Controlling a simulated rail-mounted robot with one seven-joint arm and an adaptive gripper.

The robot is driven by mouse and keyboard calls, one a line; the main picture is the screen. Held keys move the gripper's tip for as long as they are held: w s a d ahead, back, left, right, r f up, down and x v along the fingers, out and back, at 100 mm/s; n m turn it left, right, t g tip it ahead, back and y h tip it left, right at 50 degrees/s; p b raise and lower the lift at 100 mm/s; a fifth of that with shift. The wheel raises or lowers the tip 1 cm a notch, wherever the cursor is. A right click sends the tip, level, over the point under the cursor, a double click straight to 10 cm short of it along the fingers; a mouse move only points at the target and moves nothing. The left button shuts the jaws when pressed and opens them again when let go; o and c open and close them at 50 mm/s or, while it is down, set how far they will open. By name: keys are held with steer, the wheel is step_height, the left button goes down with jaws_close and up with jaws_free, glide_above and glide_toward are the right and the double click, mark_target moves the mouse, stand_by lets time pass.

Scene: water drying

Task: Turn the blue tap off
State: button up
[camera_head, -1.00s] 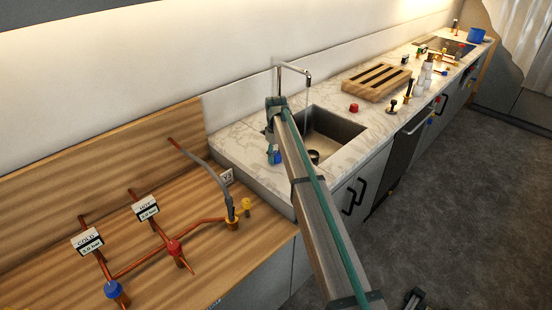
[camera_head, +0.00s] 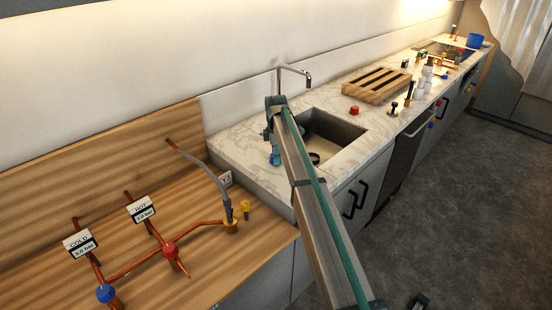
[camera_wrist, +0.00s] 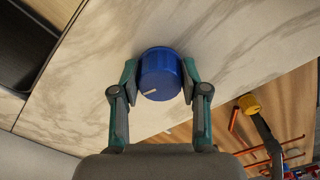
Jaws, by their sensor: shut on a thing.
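The blue tap knob (camera_wrist: 160,72) is in the middle of the wrist view, at the edge of the pale marble counter. It is a round blue cap with a short pale mark on its lower left. My gripper (camera_wrist: 160,82) is shut on it, with one teal finger against each side. In the head view my gripper (camera_head: 275,157) is at the counter's left end, beside the sink, and the knob is mostly hidden there. The faucet spout (camera_head: 296,69) stands behind the sink (camera_head: 330,135). I cannot tell whether water runs from it.
A red knob (camera_head: 354,110) and a slatted wooden board (camera_head: 376,83) are on the counter. At left, a wooden bench carries copper pipes with a blue valve (camera_head: 105,293), a red valve (camera_head: 169,250) and a yellow fitting (camera_head: 245,207). My arm covers the cabinet front.

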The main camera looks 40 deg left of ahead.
steer(key=shift+n, duration=1.2)
steer(key=o, duration=1.1)
steer(key=shift+o, duration=0.2)
step_height(320, 180, up, 12)
